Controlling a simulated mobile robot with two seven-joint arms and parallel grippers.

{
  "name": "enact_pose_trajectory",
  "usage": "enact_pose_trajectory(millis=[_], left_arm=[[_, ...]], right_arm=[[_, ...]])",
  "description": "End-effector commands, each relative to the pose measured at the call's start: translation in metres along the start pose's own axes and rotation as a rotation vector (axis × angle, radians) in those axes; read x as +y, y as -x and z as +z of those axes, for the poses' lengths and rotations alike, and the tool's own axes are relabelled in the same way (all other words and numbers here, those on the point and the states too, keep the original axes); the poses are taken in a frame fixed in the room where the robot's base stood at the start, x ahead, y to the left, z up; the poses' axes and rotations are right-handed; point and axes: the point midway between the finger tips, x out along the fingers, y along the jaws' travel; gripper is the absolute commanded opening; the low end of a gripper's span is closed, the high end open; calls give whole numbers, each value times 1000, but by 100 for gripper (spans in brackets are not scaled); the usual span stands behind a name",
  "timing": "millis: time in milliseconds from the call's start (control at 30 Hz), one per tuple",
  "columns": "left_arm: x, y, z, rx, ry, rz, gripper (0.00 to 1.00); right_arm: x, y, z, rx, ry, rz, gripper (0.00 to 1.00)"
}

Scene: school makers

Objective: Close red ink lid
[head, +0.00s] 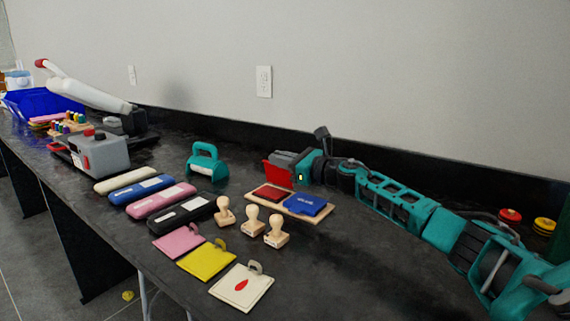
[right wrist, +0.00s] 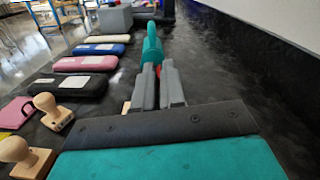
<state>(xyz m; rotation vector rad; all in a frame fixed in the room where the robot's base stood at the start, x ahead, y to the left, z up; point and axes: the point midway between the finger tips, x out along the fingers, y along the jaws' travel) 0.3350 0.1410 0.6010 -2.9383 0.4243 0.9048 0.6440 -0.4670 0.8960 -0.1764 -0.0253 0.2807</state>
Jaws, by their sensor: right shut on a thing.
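The red ink pad (head: 272,192) lies open on a light wooden tray (head: 291,207), beside a blue ink pad (head: 307,205) on its right. The red lid (head: 277,174) stands raised at the back of the red pad. My right gripper (head: 282,159) reaches in from the right behind the pads and is shut on the red lid near its upper edge. In the right wrist view, the fingers (right wrist: 160,72) are close together with a little red showing between them; they hide most of the lid and tray. My left gripper is not in view.
Wooden stamps (head: 252,219), coloured cards (head: 207,261) and several long coloured cases (head: 162,200) lie to the front and left. A teal-handled tool (head: 206,161) stands left of the tray. The wall runs close behind my right arm. The counter at front right is clear.

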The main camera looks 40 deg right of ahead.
Motion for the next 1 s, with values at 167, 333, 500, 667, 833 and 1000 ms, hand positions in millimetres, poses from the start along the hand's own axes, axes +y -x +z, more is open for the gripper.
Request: enact_pose_trajectory(millis=[167, 333, 500, 667, 833, 1000], left_arm=[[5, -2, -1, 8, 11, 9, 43], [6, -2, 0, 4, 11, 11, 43], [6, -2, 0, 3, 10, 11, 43], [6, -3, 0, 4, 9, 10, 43], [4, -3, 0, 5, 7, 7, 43], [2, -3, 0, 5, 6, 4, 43]], right_arm=[[9, 0, -1, 0, 71, 0, 0], [14, 0, -2, 2, 68, 1, 0], [16, 0, -2, 1, 66, 1, 0], [17, 0, -2, 2, 65, 2, 0], [18, 0, -2, 2, 64, 3, 0], [18, 0, -2, 2, 64, 3, 20]])
